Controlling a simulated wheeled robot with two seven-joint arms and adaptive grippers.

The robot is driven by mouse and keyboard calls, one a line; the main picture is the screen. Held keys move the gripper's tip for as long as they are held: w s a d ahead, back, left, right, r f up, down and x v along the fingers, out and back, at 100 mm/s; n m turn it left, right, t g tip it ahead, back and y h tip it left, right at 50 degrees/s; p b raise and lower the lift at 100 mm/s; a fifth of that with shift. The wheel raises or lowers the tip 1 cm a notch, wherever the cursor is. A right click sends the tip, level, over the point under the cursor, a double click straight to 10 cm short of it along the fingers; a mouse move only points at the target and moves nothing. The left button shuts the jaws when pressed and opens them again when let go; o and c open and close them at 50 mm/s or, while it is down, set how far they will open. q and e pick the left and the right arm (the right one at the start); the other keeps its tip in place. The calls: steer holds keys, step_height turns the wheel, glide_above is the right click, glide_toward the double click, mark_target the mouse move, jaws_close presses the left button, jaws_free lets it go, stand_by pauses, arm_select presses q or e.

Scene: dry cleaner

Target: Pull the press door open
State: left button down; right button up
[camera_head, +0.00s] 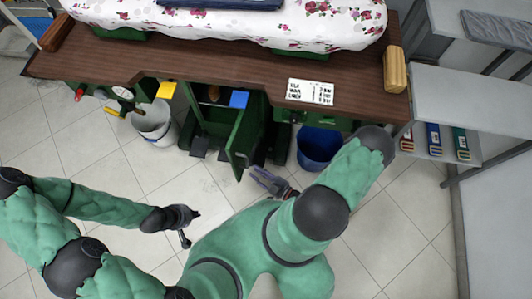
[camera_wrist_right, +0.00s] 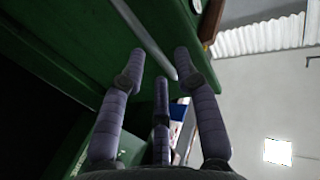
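The press (camera_head: 170,52) has a wooden top and a green body. Its green door (camera_head: 246,134) stands swung outward toward me, and the dark inside shows to its left. My right gripper (camera_head: 264,180) is low, close by the door's near lower edge. In the right wrist view its fingers (camera_wrist_right: 160,72) are spread with nothing clearly gripped. A grey bar (camera_wrist_right: 147,40) runs along a green panel (camera_wrist_right: 70,40) just beyond the fingertips; contact cannot be told. My left gripper (camera_head: 187,223) hangs over the floor, apart from the press, with its fingers spread and empty.
A white bucket (camera_head: 152,122) stands under the press at left, and a blue bin (camera_head: 318,146) right of the door. Shelves with binders (camera_head: 433,140) stand at right. A floral padded board (camera_head: 330,24) lies on top. Tiled floor (camera_head: 120,170) before the press is clear.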

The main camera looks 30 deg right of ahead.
steer(key=shift+v, duration=1.9)
steer(key=shift+d, duration=0.2)
